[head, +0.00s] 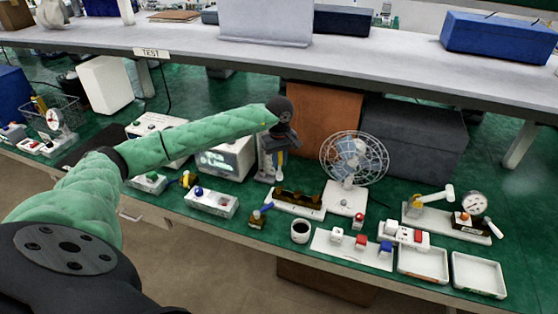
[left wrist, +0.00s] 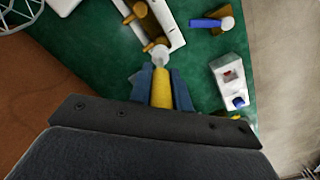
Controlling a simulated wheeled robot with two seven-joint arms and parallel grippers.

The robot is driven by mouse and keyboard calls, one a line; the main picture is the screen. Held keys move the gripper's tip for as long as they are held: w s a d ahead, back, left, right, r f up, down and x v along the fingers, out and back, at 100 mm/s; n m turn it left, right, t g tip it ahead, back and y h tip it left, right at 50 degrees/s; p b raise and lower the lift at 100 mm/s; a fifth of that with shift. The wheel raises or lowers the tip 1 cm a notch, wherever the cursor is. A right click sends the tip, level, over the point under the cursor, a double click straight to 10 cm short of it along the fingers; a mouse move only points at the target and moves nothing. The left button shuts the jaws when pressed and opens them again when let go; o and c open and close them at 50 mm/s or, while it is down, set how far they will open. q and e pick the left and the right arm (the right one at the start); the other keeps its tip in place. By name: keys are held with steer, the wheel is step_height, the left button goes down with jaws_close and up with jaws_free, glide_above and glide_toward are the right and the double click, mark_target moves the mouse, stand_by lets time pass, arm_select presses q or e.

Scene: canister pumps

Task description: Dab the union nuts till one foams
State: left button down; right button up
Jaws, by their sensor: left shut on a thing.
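My left gripper (head: 280,160) hangs above the white base with brass fittings (head: 295,199) in the head view. In the left wrist view its blue fingers (left wrist: 162,88) are shut on a yellow-handled dabber (left wrist: 162,90) with a pale tip (left wrist: 156,54). The tip points at the brass fittings (left wrist: 147,20) on the white base; it overlaps the near end in the picture, and I cannot tell whether it touches. No foam is discernible on the fittings. The right gripper is not in view.
A caged fan (head: 354,158) stands right of the base. A dark-filled cup (head: 300,231), a blue-handled valve (head: 259,216) and a blue-button box (head: 210,202) stand near the front edge. Two white trays (head: 478,274) lie at the right. A shelf (head: 280,58) runs behind.

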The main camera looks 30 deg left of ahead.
mark_target(279, 173)
arm_select(q)
steer(key=shift+s+a+f, duration=0.1)
steer(key=shift+a+f, duration=0.15)
steer(key=shift+f, duration=0.15)
steer(key=shift+d+f, duration=0.2)
steer(key=shift+f, duration=1.6)
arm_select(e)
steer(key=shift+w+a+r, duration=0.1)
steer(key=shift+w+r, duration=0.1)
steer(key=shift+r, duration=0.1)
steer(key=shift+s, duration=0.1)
arm_select(q)
steer(key=shift+a+r+p, duration=0.1)
steer(key=shift+r+p, duration=0.3)
steer(key=shift+r, duration=2.6)
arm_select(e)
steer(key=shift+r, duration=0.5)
